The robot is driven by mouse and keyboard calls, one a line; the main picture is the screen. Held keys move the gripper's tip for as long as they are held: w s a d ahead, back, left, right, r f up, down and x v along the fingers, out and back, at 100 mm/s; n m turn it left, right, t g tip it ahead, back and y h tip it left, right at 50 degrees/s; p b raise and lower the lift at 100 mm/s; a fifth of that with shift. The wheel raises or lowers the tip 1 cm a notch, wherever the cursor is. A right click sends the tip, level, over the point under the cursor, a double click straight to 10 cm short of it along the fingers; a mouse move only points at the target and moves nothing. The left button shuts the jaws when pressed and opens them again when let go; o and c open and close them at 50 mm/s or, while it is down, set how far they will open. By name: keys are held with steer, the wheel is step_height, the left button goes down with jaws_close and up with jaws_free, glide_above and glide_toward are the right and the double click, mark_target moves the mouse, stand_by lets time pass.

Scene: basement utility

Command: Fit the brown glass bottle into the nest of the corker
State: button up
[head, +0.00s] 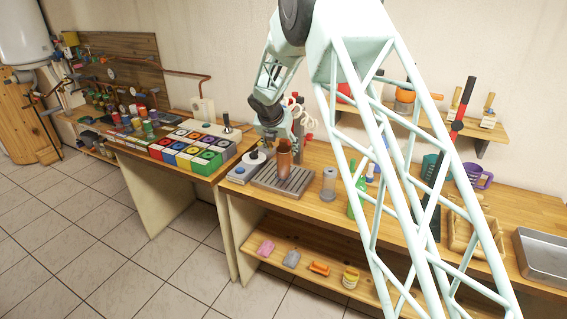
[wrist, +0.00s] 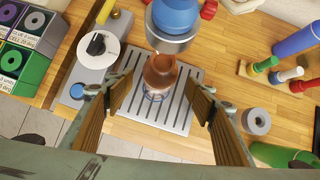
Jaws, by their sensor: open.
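The brown glass bottle (wrist: 162,70) stands between the two spread fingers of my gripper (wrist: 159,84) in the wrist view, with a gap on each side. In the head view the bottle (head: 284,160) looks upright over the grey slotted plate (head: 297,182). My gripper (head: 275,128) is open and just above or behind the bottle there. Pale blue lines show around the bottle's lower part in the wrist view; I cannot tell whether they belong to the nest. A blue rounded part with a metal cup (wrist: 173,42) is close behind the bottle. The corker's nest is not clearly seen.
A white round dial on a grey base (wrist: 97,46) is left of the plate. A grey ring (wrist: 257,121) and a green object (wrist: 282,155) are to the right. Colored boxes (head: 190,150) are farther left.

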mark_target(284, 155)
steer(key=shift+w+f, duration=0.35)
steer(key=shift+f, duration=0.2)
steer(key=shift+x, duration=2.6)
steer(key=shift+s, duration=0.1)
steer(key=c, duration=1.3)
steer(key=shift+r, duration=0.1)
